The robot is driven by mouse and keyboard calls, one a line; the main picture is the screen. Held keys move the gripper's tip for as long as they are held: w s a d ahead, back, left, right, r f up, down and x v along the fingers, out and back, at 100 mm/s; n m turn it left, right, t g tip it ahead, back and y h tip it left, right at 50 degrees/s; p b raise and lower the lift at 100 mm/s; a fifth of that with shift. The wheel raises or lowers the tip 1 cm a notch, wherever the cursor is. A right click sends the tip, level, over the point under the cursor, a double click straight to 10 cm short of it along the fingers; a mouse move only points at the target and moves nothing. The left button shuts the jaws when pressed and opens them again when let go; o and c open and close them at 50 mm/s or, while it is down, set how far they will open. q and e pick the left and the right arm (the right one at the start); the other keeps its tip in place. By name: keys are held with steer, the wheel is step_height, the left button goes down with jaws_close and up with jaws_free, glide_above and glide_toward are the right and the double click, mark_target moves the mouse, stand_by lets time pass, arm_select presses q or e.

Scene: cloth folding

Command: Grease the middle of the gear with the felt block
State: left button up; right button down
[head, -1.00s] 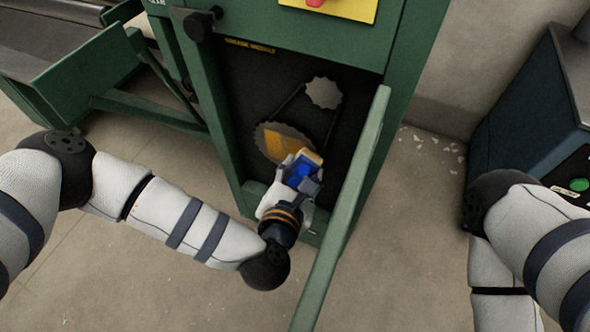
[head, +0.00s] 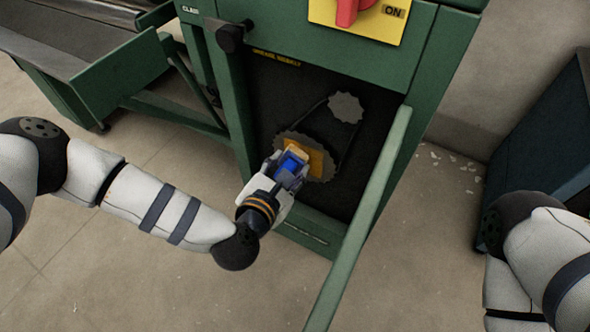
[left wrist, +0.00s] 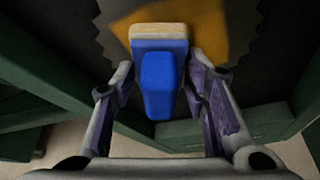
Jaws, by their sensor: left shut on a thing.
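The large toothed gear (head: 328,172) sits low inside the open green cabinet, with a yellow-orange patch over part of its face. My left gripper (head: 288,166) is in front of the gear, shut on the blue handle of the felt block (head: 298,151). In the left wrist view the felt block (left wrist: 160,35) has a pale tan pad at its far end, in front of the gear's patch (left wrist: 195,22). The gripper (left wrist: 162,85) has a finger on each side of the blue handle. I cannot tell whether the pad touches the gear. My right gripper is out of view.
A smaller gear (head: 346,107) sits above right, linked by a chain. The cabinet's open door (head: 362,215) stands right of my left gripper. A red switch on a yellow plate (head: 388,22) is above. A conveyor (head: 80,50) is at far left.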

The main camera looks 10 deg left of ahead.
arm_select(q)
steer(key=a+r, duration=0.1)
steer(key=w+a+r+p, duration=0.1)
steer(key=a, duration=0.1)
steer(key=shift+w, duration=0.2)
steer(key=shift+s+d+f, duration=0.1)
steer(key=shift+s+d, duration=0.6)
steer(key=shift+d, duration=0.85)
steer(key=shift+s+d+f, duration=0.1)
steer(key=shift+s+d, duration=0.55)
steer(key=shift+d, duration=0.9)
steer(key=shift+s+d, duration=0.7)
steer(key=shift+d, duration=0.85)
steer(key=s+a+p, duration=0.2)
steer(key=s, duration=0.3)
steer(key=shift+s+a, duration=0.2)
steer(key=shift+s, duration=0.1)
